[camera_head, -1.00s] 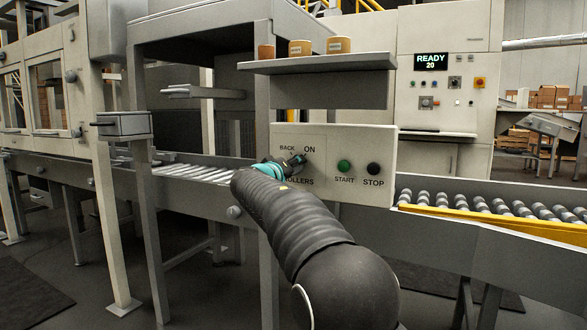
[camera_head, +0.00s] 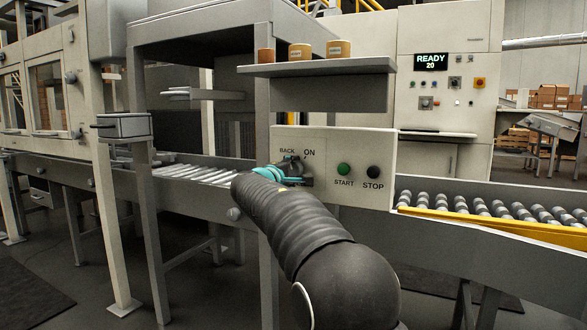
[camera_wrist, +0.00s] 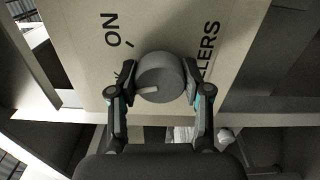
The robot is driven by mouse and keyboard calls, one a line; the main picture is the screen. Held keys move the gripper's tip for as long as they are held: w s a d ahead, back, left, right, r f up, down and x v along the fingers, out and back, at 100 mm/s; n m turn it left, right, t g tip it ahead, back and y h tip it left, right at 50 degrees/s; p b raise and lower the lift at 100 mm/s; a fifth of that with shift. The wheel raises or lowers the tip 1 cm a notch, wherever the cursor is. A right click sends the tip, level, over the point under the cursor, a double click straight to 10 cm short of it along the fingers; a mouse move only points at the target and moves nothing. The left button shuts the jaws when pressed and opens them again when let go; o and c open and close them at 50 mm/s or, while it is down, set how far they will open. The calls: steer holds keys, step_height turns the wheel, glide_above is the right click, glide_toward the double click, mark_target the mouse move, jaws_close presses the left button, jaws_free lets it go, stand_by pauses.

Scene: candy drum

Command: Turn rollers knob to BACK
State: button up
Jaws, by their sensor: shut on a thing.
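The rollers knob (camera_wrist: 160,80) is a round grey dial with a pale pointer mark, seen in the wrist view. It sits on the light control panel (camera_head: 345,144). My gripper (camera_wrist: 158,88) is shut on the knob, with one finger on each side. The ON label shows at upper left. In the head view, my gripper (camera_head: 298,174) covers the knob below the BACK and ON labels, and my arm hides the ROLLERS label.
A green START button (camera_head: 343,169) and a black STOP button (camera_head: 373,171) are on the same panel, right of my gripper. A shelf (camera_head: 320,64) with several small tan containers is above it. A roller conveyor (camera_head: 490,212) runs to the right. A distant display (camera_head: 431,62) reads READY 20.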

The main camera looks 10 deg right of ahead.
steer(key=n+p, duration=0.1)
steer(key=n, duration=0.2)
steer(key=shift+n, duration=0.5)
steer(key=o, duration=1.2)
steer(key=shift+c, duration=0.2)
steer(key=shift+a, duration=0.1)
steer(key=v, duration=1.2)
